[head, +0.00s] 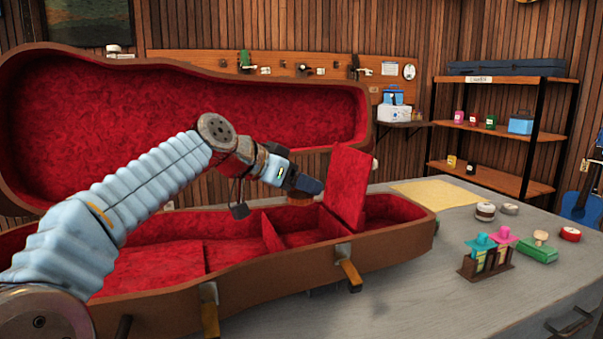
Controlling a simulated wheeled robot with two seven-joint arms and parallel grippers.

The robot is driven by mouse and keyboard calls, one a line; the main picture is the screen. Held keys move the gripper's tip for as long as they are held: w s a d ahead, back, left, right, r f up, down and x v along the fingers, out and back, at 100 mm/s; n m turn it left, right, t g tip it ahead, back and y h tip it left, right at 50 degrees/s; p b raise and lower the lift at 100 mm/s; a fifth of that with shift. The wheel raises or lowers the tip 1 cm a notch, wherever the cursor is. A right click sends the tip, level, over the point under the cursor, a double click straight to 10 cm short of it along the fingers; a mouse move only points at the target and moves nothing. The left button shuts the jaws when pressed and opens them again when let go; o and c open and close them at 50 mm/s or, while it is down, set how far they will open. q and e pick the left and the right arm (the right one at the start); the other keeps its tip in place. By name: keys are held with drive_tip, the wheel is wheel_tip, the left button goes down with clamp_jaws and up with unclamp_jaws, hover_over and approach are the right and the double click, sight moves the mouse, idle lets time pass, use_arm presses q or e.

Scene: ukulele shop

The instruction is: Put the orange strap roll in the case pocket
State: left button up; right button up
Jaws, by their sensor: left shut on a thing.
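The brown ukulele case (385,251) with red plush lining lies open on the grey table. A red pocket lid (349,186) stands up from its lower half, near the right end. My left gripper (310,184) is above the case, just left of this lid, and is shut. The orange strap roll (300,199) shows as a brownish-orange piece just under its dark fingers, which hide the roll's upper part. The roll seems to be held over the case; the grip itself is hard to see. My right gripper is not in view.
Right of the case, the table holds several rolls, including a brown-and-cream one (485,211) and a red one (570,234). A small rack (486,265) with pink and teal pieces and a green box (537,251) stand nearby. A yellow cloth (437,192) lies behind.

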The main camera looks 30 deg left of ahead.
sight(290, 199)
use_arm(q)
wheel_tip(290, 199, down, 4)
drive_tip(key=b, duration=0.3)
drive_tip(key=shift+f, duration=0.2)
wheel_tip(290, 199, down, 2)
drive_tip(key=shift+f+b, duration=0.1)
drive_tip(key=shift+b, duration=1.15)
drive_tip(key=shift+f+b, duration=0.75)
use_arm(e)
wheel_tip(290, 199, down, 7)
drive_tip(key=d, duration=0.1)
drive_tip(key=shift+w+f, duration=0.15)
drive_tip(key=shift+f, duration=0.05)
use_arm(q)
drive_tip(key=shift+s, duration=0.1)
drive_tip(key=o, duration=1.4)
drive_tip(key=shift+r, duration=0.1)
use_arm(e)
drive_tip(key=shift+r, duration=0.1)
use_arm(q)
drive_tip(key=shift+r+p, duration=2.95)
drive_tip(key=shift+r, duration=0.5)
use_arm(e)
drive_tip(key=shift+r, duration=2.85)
